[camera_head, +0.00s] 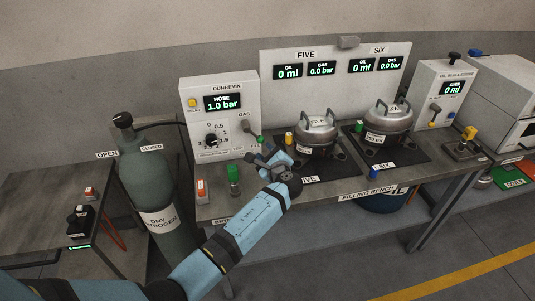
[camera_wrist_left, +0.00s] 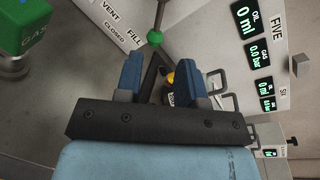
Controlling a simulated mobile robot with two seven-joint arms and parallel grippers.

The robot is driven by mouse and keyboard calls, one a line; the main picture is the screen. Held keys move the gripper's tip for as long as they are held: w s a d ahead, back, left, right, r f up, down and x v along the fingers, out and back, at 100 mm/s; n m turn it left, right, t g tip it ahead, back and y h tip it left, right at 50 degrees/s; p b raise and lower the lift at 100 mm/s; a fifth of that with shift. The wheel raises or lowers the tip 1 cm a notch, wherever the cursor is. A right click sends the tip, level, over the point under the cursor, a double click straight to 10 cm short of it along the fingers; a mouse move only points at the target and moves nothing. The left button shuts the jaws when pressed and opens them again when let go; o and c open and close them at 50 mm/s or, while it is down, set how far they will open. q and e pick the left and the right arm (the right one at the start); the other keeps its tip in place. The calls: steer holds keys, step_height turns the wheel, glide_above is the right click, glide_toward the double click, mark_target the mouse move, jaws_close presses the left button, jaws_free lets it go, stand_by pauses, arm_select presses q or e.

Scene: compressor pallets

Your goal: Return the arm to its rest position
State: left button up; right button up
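My left arm reaches in from the lower left over the filling bench. My left gripper (camera_head: 264,159) is in front of the white Dunrevin panel (camera_head: 244,90), just below its green-knobbed gas lever (camera_head: 254,134). In the left wrist view the two blue fingers (camera_wrist_left: 157,84) stand apart with nothing gripped between them. The lever's green ball (camera_wrist_left: 155,38) shows beyond the fingertips, near the FILL and CLOSED labels. My right gripper is not in view.
Two metal compressors, at FIVE (camera_head: 318,135) and SIX (camera_head: 388,118), stand right of the gripper. A green fitting (camera_head: 234,177) stands on the bench (camera_head: 330,188) close to the arm. A dry nitrogen cylinder (camera_head: 150,185) stands left of the arm.

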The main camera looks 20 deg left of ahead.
arm_select(q)
steer(key=s+d+f+n+g+h+p, duration=0.1)
steer(key=s+d+f+n+h, duration=0.15)
steer(key=s+f+h, duration=0.45)
steer(key=s+d+f+n+g+h, duration=0.15)
steer(key=s+f+n, duration=0.25)
steer(key=s+f, duration=0.75)
steer(key=s+r+n+h, duration=0.2)
steer(key=s+n, duration=0.3)
steer(key=s, duration=0.5)
steer(key=s+d+r+n+t+h+p, duration=0.1)
steer(key=s+r+n+h, duration=0.2)
steer(key=s, duration=0.7)
steer(key=shift+s+r+n+h, duration=0.25)
steer(key=shift+n+h, duration=0.2)
steer(key=shift+n, duration=0.5)
steer(key=shift+d, duration=0.1)
